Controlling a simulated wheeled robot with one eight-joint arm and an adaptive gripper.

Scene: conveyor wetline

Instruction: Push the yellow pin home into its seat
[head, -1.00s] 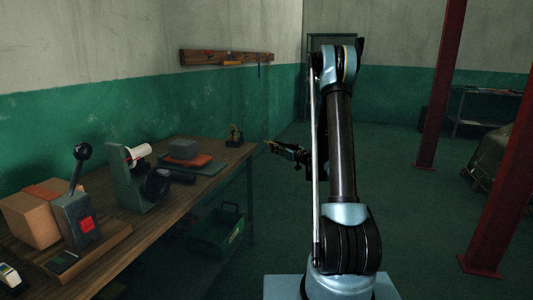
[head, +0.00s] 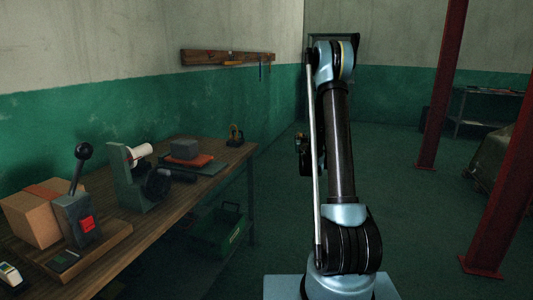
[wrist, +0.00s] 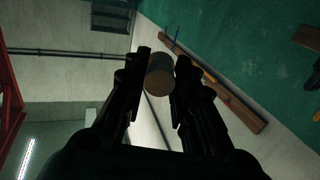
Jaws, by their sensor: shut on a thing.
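In the wrist view, my gripper (wrist: 160,72) is shut on a short round cylinder, the yellow pin (wrist: 158,82). It looks dull yellow-brown in the shade, its round end facing the camera. In the head view my gripper is mostly hidden behind my arm; only a dark part of the wrist shows at the arm's left side. The pin is not visible there. It is held in the air, away from the bench. I cannot make out the pin's seat for certain in either view.
The wooden bench (head: 120,243) runs along the left wall. It carries a cardboard box (head: 35,215), a lever box (head: 78,220), a grey-green machine (head: 130,180) and a small yellow-and-dark item (head: 235,135). A green crate (head: 218,230) stands below. Red posts (head: 442,85) stand at right. The middle floor is clear.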

